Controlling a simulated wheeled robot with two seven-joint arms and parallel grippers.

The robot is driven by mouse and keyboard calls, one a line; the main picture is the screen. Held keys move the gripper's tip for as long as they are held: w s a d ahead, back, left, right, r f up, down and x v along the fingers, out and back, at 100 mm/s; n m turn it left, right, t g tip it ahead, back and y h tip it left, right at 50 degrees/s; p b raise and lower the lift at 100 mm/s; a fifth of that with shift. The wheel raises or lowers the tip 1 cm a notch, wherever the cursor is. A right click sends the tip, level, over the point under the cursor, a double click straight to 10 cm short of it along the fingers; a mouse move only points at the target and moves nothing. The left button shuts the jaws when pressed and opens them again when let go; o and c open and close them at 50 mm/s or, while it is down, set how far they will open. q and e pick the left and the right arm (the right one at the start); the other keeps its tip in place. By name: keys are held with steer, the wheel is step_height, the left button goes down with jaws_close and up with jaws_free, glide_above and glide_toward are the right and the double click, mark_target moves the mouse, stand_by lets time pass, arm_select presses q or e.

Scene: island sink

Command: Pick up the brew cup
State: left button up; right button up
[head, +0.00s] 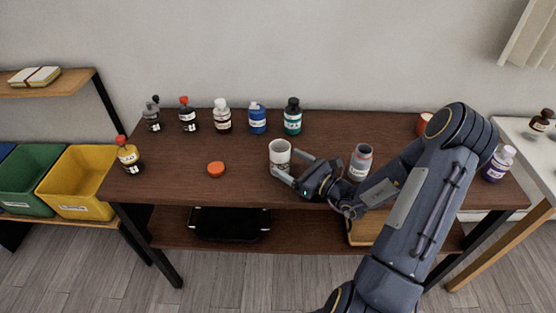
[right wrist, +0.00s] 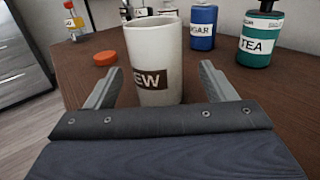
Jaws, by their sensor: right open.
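The brew cup (head: 280,152) is a white cup standing upright on the dark wooden table (head: 240,188). In the right wrist view the cup (right wrist: 156,50) shows a brown label ending in "EW". My right gripper (head: 288,165) is open at the cup's near right side. In the right wrist view its two fingers (right wrist: 160,88) are spread, one to each side of the cup, with gaps between fingers and cup. My left gripper is not in view.
Several bottles stand along the back, including a blue sugar bottle (head: 257,119) and a green tea bottle (head: 292,117). An orange lid (head: 216,169) lies left of the cup.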

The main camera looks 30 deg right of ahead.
mark_target(288, 162)
steer(key=x, duration=0.3)
steer(key=shift+w+a+r, duration=0.1)
steer(key=shift+w+a, duration=0.15)
steer(key=shift+a, duration=0.05)
steer(key=c, duration=1.1)
steer(key=shift+r, duration=0.2)
